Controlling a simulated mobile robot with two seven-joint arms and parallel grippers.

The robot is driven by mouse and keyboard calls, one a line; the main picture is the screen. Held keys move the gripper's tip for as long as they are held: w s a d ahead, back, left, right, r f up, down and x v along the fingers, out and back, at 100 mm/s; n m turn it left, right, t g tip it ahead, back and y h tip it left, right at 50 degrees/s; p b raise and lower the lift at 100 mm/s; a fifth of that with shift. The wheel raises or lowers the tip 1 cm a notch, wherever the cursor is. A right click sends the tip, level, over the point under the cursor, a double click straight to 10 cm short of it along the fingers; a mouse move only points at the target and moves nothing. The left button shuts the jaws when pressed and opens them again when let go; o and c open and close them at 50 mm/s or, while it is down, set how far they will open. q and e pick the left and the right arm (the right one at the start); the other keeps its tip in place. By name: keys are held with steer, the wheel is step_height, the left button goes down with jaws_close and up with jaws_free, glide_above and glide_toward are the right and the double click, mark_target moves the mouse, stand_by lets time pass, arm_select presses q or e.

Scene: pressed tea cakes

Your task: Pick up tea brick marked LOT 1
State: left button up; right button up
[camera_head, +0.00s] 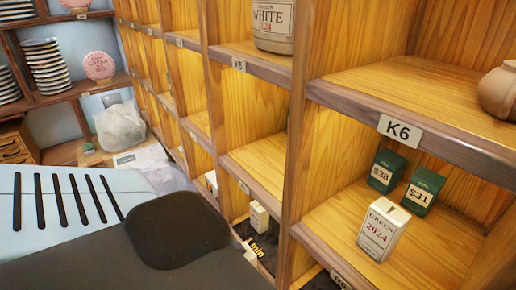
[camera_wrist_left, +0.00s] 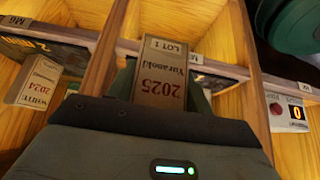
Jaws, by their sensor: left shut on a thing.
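The tea brick (camera_wrist_left: 161,75) shows in the left wrist view as a tan-brown packet, its print upside down, reading LOT 1 and 2025. My left gripper (camera_wrist_left: 160,82) is shut on it, with a dark finger on each side. The brick sits in front of a wooden shelf divider and shelf edge; whether it touches them I cannot tell. In the head view my left arm fills the lower left and the brick is not visible. My right gripper is in neither view.
In the head view, cubbies hold a GREEN 2024 box (camera_head: 383,230), a green $38 box (camera_head: 387,171), a green $31 box (camera_head: 423,191) and jars.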

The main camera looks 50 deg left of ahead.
arm_select(q)
steer(key=shift+s+a, duration=0.15)
steer(key=shift+s, duration=1.15)
steer(key=shift+s+a, duration=0.1)
steer(key=shift+s, duration=1.2)
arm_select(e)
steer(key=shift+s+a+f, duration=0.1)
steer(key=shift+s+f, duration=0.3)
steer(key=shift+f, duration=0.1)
